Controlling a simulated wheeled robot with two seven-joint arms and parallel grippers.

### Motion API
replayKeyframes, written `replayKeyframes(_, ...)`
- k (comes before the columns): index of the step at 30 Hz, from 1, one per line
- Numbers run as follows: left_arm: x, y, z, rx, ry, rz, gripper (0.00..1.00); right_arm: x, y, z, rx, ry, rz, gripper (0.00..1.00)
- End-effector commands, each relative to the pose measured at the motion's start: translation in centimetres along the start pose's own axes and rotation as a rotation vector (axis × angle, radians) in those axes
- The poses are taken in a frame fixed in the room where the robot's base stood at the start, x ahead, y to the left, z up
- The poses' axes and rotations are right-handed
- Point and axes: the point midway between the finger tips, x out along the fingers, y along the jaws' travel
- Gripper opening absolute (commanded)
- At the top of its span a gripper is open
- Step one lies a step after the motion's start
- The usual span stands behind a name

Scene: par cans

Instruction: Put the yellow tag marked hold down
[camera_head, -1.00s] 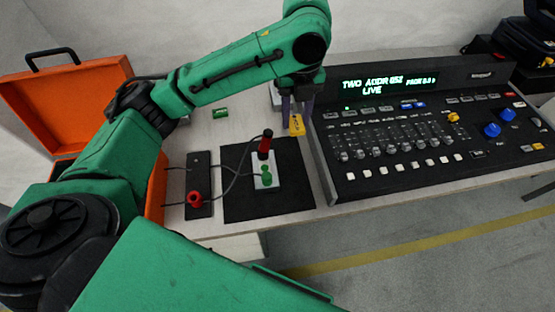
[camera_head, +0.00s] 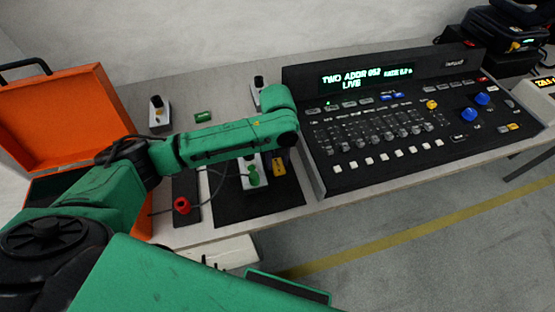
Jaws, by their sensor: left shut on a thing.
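The yellow tag (camera_head: 279,167) shows just below my left wrist, over the upper right part of the black mat (camera_head: 262,208). My left gripper (camera_head: 279,157) is mostly hidden behind its own forearm and wrist; it is shut on the tag. The marking on the tag is too small to read. I cannot tell whether the tag touches the mat. My right gripper is not in view.
A pale plate with a green knob (camera_head: 253,177) is on the mat, left of the tag. A black strip with a red plug (camera_head: 182,205) lies further left. A green tag (camera_head: 203,117) lies behind my arm. The lighting console (camera_head: 390,140) stands close on the right; an orange case (camera_head: 60,115) is left.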

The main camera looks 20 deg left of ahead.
Motion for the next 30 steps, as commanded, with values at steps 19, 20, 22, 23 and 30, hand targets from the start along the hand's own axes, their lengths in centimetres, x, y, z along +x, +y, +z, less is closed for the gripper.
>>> replayKeyframes(19, -0.2, 0.0, 0.1, -0.001, -0.002, -0.002, 0.54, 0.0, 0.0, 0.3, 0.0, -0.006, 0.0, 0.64)
replayKeyframes(20, -0.5, -0.1, 0.1, -0.001, -0.002, -0.003, 0.54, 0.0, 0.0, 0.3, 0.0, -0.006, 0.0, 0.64)
replayKeyframes(22, -1.5, -0.1, 0.1, -0.002, -0.004, -0.003, 0.54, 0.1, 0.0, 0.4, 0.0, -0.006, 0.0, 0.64)
replayKeyframes(23, -2.2, -0.1, 0.1, -0.001, -0.004, -0.005, 0.54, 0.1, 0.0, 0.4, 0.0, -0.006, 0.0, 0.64)
replayKeyframes(30, -8.8, -0.1, 0.1, 0.0, -0.004, -0.005, 0.54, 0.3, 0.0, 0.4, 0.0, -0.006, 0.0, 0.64)
